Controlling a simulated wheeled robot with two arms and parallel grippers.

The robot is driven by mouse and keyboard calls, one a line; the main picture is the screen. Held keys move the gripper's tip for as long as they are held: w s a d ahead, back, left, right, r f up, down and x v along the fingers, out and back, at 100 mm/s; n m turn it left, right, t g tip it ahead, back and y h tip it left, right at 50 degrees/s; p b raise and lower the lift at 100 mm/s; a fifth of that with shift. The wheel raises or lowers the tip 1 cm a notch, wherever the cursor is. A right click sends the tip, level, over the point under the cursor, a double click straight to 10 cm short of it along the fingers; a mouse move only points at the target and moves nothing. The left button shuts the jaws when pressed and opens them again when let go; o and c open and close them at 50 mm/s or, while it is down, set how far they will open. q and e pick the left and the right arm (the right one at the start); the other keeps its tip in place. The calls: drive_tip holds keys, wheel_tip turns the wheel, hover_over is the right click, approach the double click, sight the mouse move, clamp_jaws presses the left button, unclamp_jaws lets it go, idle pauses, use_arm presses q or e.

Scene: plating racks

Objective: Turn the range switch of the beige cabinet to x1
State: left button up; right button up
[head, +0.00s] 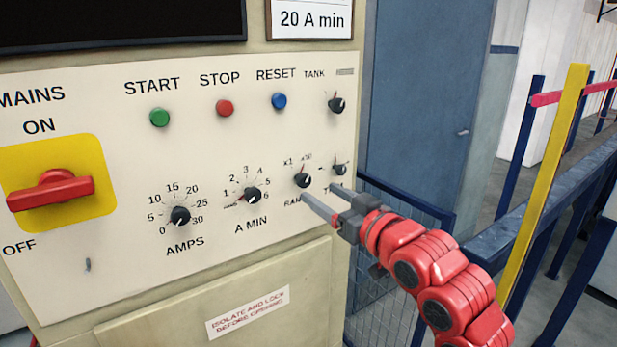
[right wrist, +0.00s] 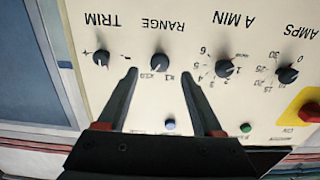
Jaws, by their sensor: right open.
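The beige cabinet (head: 200,70) fills the left and middle of the head view. Its range switch (head: 302,180) is a small black knob low on the right of the panel, with x1 printed at its upper left and x10 at its upper right. Its pointer is too small to read surely. My right gripper (head: 322,200) is open and empty, just below and right of the switch. In the right wrist view, which is upside down, the range switch (right wrist: 160,62) shows between and beyond the fingertips (right wrist: 159,74), apparently untouched. My left gripper is out of view.
The trim knob (head: 339,170) is close beside the right gripper, with the tank knob (head: 336,103) above it. The A MIN knob (head: 252,195) is to the left. A mesh fence (head: 385,290) and a blue rail (head: 500,235) stand right of the cabinet.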

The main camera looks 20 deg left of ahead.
sight(306, 183)
drive_tip(key=p+x, duration=0.1)
drive_tip(key=x, duration=0.3)
drive_tip(key=shift+w+a+r, duration=0.1)
drive_tip(key=shift+w+a, duration=0.1)
drive_tip(key=shift+a, duration=0.15)
drive_tip(key=shift+w+a, duration=0.45)
drive_tip(key=shift+w, duration=0.05)
drive_tip(key=shift+c, duration=0.3)
clamp_jaws()
